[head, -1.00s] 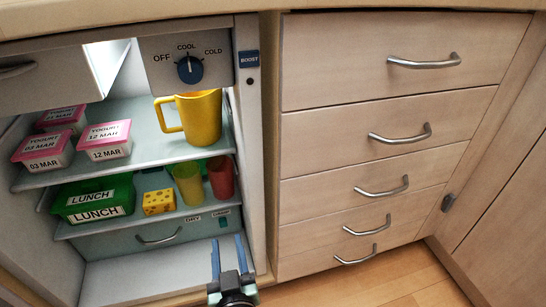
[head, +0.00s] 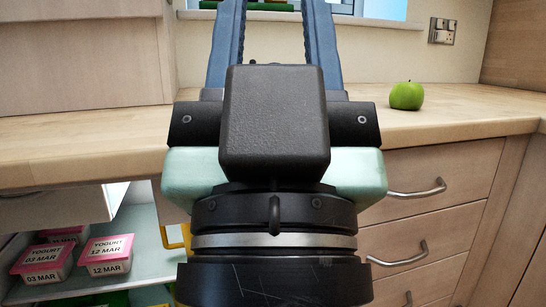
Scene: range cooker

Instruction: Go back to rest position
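My gripper (head: 276,30) fills the middle of the head view, close to the camera and pointing up and away. Its two blue fingers stand apart with nothing seen between them, though the tips run out of the top of the picture. It is in front of the wooden worktop (head: 75,140) and hides part of it. It touches nothing that I can see.
A green apple (head: 406,95) sits on the worktop at the right. Drawers (head: 440,165) with metal handles are below it. At lower left, the open fridge holds yogurt tubs (head: 106,255) and a mostly hidden yellow jug (head: 174,236). A wall socket (head: 443,31) is at upper right.

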